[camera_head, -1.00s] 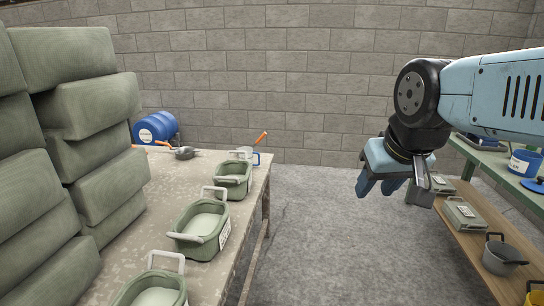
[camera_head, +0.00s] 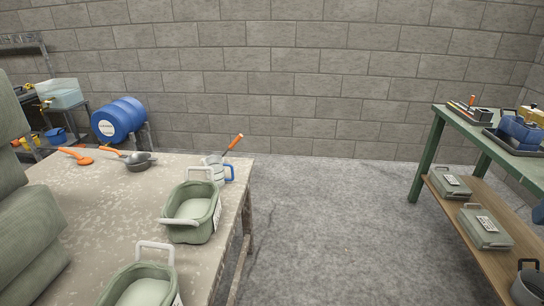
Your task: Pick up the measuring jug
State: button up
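What looks like the measuring jug (camera_head: 217,172) is a small, pale, see-through vessel with a blue handle on its right side. It stands at the far right corner of the worktable (camera_head: 112,198). An orange-handled tool (camera_head: 235,142) sticks up at a slant from it or from just behind it; I cannot tell which. A green tub (camera_head: 194,222) stands in front of it. My gripper and arm are out of view now.
Another green tub (camera_head: 143,291) stands nearer. A grey pan (camera_head: 140,162) and an orange spoon (camera_head: 76,156) lie at the table's back. Green stacks (camera_head: 25,220) fill the left edge. Open floor (camera_head: 320,230) separates the table from a green-framed shelf bench (camera_head: 437,155).

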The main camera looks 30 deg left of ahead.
aim_at(216, 162)
jog(key=i, duration=1.15)
jog(key=u, duration=0.65)
jog(key=i, duration=0.75)
jog(key=u, duration=0.65)
jog(key=k, duration=0.8)
jog(key=u, duration=0.2)
jog(key=i, duration=0.85)
jog(key=z, duration=0.1)
